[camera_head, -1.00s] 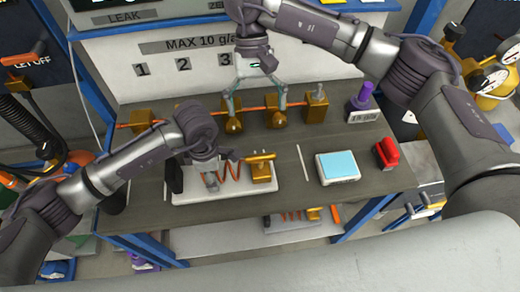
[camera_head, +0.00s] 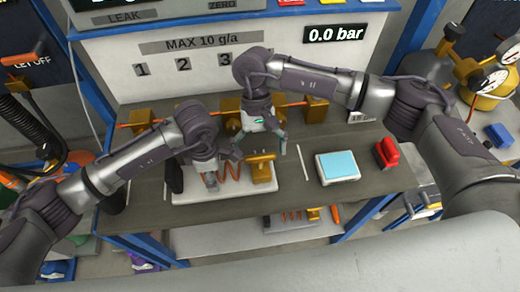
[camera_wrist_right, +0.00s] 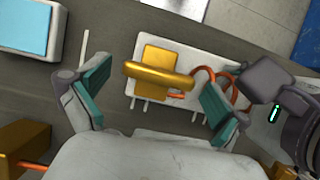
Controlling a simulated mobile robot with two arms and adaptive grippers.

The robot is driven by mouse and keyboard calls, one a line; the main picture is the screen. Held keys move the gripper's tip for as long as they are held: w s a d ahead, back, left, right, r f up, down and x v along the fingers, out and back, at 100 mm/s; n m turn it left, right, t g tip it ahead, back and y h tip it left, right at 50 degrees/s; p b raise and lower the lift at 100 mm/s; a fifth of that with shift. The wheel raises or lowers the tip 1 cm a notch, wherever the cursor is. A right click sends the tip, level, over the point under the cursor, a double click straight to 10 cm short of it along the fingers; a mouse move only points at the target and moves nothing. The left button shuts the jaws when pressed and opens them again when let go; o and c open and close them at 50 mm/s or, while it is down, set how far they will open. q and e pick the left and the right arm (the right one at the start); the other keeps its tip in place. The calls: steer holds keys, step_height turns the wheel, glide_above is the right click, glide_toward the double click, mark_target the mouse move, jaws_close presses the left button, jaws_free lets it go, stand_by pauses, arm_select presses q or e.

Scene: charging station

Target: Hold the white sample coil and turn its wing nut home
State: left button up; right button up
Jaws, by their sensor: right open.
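The white sample coil's plate (camera_head: 225,195) lies on the grey bench in the head view, with a copper coil (camera_head: 236,171) on it. A gold block topped by a bar-shaped wing nut (camera_head: 262,157) stands at its right end. In the right wrist view the wing nut (camera_wrist_right: 160,75) lies crosswise between my right fingers. My right gripper (camera_head: 260,147) is open above it, and in the wrist view its teal pads (camera_wrist_right: 155,97) are apart and empty. My left gripper (camera_head: 210,178) is down at the coil's left part; its fingers are partly hidden, so its grip is unclear.
A white box with a light blue top (camera_head: 337,166) and a red object (camera_head: 387,153) stand to the right on the bench. Behind are gold fittings on a copper pipe (camera_head: 145,118) and a panel reading 0.0 bar (camera_head: 337,34).

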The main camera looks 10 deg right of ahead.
steer(key=c, duration=1)
steer(key=shift+m, duration=0.5)
steer(key=m+y, duration=0.1)
steer(key=m, duration=0.1)
steer(key=shift+d+m, duration=0.1)
steer(key=shift+m, duration=0.3)
steer(key=m+t+y, duration=0.1)
steer(key=m+y, duration=0.1)
steer(key=m, duration=0.2)
steer(key=shift+s+m, duration=0.1)
steer(key=shift+m, duration=0.2)
steer(key=m, duration=0.2)
steer(key=m+t+y, duration=0.1)
steer(key=m, duration=0.1)
steer(key=shift+d+t, duration=0.1)
steer(key=shift+t, duration=0.2)
steer(key=shift+s+m+t+y, duration=0.1)
steer(key=shift+m+t+y, duration=0.4)
steer(key=shift+m, duration=1.5)
steer(key=shift+t, duration=0.3)
